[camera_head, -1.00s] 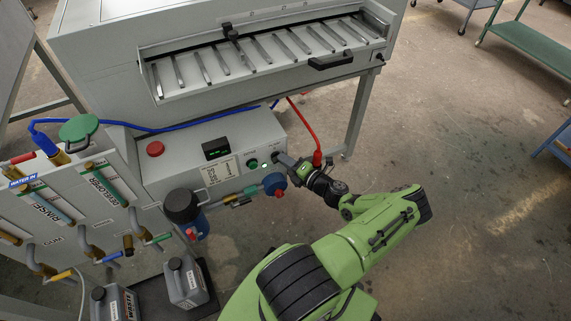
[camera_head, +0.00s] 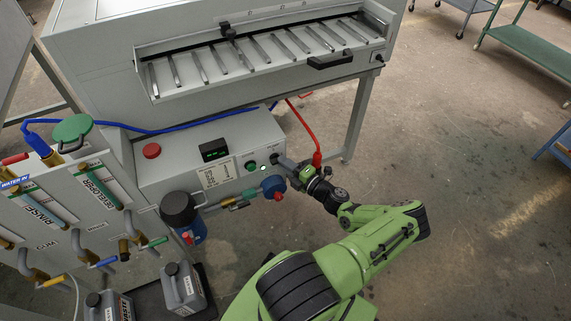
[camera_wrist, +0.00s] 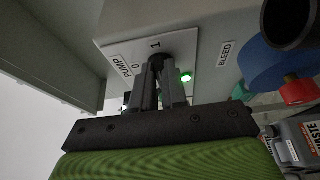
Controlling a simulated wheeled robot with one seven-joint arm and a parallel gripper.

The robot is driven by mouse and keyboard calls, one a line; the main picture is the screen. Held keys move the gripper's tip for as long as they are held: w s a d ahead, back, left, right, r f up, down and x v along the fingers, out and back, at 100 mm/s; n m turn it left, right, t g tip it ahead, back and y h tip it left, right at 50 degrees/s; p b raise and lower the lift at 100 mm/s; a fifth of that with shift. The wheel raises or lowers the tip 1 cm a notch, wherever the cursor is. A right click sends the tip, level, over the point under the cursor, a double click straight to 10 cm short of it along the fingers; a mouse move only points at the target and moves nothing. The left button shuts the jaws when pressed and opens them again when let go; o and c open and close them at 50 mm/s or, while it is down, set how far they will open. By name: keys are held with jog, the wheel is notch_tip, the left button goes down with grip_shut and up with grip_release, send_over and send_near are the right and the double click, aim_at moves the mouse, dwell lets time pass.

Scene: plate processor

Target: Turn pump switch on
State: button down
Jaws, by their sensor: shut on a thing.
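The pump switch (camera_wrist: 158,65) is a dark knob on a white plate (camera_wrist: 122,56) marked PUMP, 0 and 1 in the wrist view. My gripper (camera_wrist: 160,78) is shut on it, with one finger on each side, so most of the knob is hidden. A green lamp (camera_wrist: 185,77) glows just right of the fingers. In the head view my gripper (camera_head: 285,162) is at the right end of the grey control box (camera_head: 150,180), and the switch is hidden behind it. Which mark the knob points to cannot be told.
A blue valve wheel (camera_head: 272,185) with a red part sits just below my gripper. A red emergency button (camera_head: 151,151) and a lit display (camera_head: 214,151) are farther left. A red hose (camera_head: 307,130) runs close behind my gripper.

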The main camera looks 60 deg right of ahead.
jog(key=c, duration=1.2)
grip_release()
jog(key=shift+o, duration=0.2)
jog(key=s+a+p, duration=0.2)
jog(key=s, duration=1.3)
jog(key=shift+s+a+p, duration=0.15)
jog(key=shift+s+p, duration=0.15)
jog(key=shift+f, duration=0.1)
